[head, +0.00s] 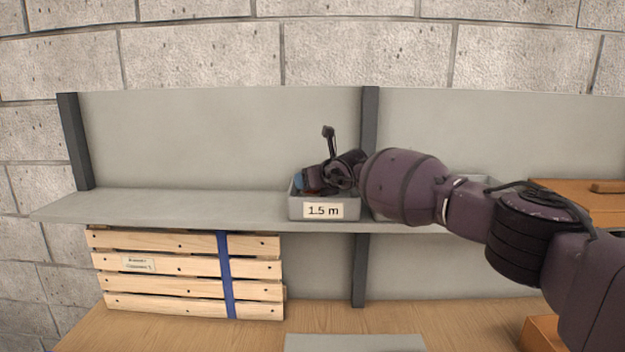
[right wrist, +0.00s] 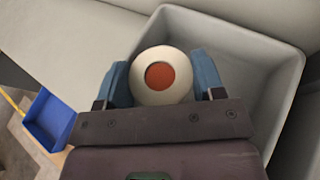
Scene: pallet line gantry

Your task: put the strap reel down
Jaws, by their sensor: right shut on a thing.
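The strap reel (right wrist: 186,92) is round and white with an orange-red centre. My right gripper (right wrist: 166,82) is shut on it, with a blue finger on each side. In the right wrist view the reel is over the grey bin (right wrist: 235,45); I cannot tell whether it touches the bin's floor. In the head view my right gripper (head: 308,181) is at the mouth of the grey bin labelled "1.5 m" (head: 345,212) on the shelf (head: 170,207). There the bin front and my wrist hide most of the reel. My left gripper is not in view.
Another light bin (head: 482,182) is partly behind my right arm. An orange-brown box (head: 575,200) stands at the shelf's right. Slatted wood with a blue strap (head: 226,275) stands below on the workbench (head: 250,330). A blue tray (right wrist: 48,120) shows lower left. The shelf's left is clear.

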